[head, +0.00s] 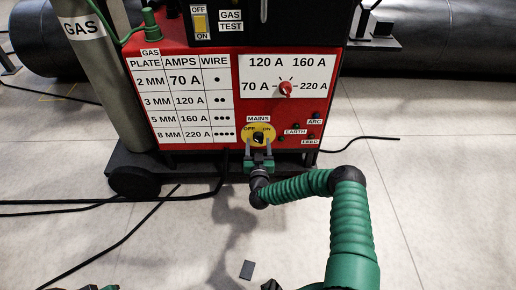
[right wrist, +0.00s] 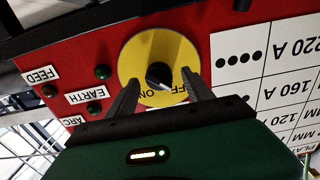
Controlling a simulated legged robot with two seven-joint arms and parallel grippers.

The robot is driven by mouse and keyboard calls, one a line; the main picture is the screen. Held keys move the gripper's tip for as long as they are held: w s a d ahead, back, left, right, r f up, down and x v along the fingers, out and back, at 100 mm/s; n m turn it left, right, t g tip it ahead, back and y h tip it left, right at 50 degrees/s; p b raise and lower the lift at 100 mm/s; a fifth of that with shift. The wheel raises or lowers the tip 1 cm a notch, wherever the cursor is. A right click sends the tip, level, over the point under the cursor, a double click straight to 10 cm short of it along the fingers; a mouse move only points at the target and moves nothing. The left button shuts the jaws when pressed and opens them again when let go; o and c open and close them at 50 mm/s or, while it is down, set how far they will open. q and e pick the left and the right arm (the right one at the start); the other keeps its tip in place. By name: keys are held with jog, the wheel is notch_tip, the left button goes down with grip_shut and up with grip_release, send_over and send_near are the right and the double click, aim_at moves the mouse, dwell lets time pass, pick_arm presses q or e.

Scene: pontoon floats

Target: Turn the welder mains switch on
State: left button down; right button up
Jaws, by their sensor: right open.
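The mains switch is a black knob (head: 258,136) on a yellow disc marked OFF at left and ON at right, low on the red welder front (head: 200,128). In the right wrist view, which is upside down, the knob (right wrist: 159,74) sits on the yellow disc (right wrist: 140,50). A pale pointer line on it slants towards the OFF lettering. My right gripper (head: 258,156) is just below and in front of the switch. In the right wrist view its two dark fingers (right wrist: 162,98) are apart, one on each side of the knob; contact is not visible.
A red dial (head: 285,89) for amps is above right of the switch. EARTH, ARC and FEED lamps (head: 296,126) are to its right. A gas cylinder (head: 108,80) stands at left. Black cables (head: 150,199) lie on the floor. The floor at front is mostly clear.

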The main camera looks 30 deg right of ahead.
jog(key=shift+w+d+f, duration=0.1)
jog(key=shift+w+d, duration=0.4)
jog(key=shift+a, duration=0.1)
jog(key=c, duration=0.4)
grip_shut()
jog(key=shift+s+m+p, duration=0.15)
jog(key=shift+m+p, duration=3.05)
jog(key=shift+m, duration=5.9)
jog(key=shift+f, duration=0.1)
